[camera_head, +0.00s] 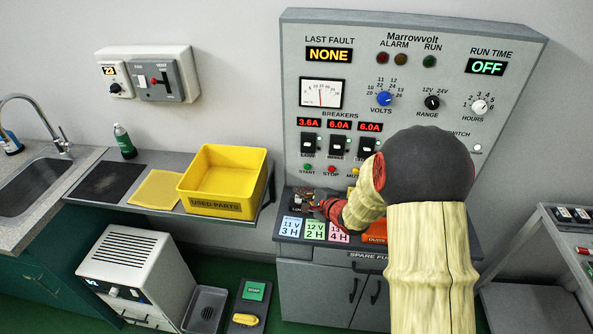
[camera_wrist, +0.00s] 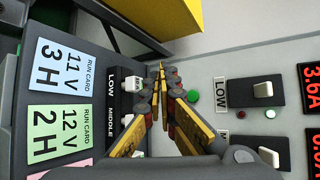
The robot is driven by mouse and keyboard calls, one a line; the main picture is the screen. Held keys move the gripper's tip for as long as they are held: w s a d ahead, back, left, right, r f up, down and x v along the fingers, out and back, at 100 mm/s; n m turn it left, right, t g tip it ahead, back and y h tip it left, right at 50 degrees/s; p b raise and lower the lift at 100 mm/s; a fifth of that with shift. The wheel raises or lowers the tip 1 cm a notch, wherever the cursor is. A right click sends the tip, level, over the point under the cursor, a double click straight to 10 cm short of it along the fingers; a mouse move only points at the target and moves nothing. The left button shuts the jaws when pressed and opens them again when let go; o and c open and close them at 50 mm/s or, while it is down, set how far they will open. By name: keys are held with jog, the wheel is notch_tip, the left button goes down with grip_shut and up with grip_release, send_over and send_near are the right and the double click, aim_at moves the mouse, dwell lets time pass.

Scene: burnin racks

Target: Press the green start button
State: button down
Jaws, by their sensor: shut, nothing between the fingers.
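The green start button (camera_head: 308,167) is at the lower left of the grey panel, above its START label and left of the red stop button (camera_head: 332,169). In the wrist view the green button (camera_wrist: 193,96) shows just right of my fingers, uncovered. My gripper (camera_head: 316,204) is shut and empty, below the button and over the ledge with the run cards. In the wrist view my gripper's fingertips (camera_wrist: 158,70) meet beside the LOW slot label. They look apart from the button; the exact gap cannot be told. My arm hides part of the panel's lower right.
The panel (camera_head: 291,90) shows NONE and OFF, with breaker switches (camera_head: 308,145) above the buttons. Run cards (camera_head: 314,230) lie on the ledge. A yellow used-parts bin (camera_head: 215,205) stands left of the gripper. Open space lies in front of the panel's left side.

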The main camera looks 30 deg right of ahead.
aim_at(307, 167)
dwell(0.3)
jog(key=shift+w+d, duration=0.85)
jog(key=shift+w, duration=0.35)
jog(key=shift+w+d, duration=0.8)
jog(key=shift+w, duration=0.45)
jog(key=shift+w+d, duration=0.85)
jog(key=shift+w, duration=0.35)
jog(key=shift+w+d+r+p, duration=0.15)
jog(key=shift+w+d+p, duration=0.1)
jog(key=shift+p, duration=0.5)
jog(key=shift+w+d+p, duration=0.25)
jog(key=shift+w+p, duration=0.15)
jog(key=shift+p, duration=0.1)
jog(key=shift+s+a, duration=0.1)
jog(key=shift+s+a+p, duration=0.4)
jog(key=shift+s+p, duration=0.1)
jog(key=shift+s, duration=0.1)
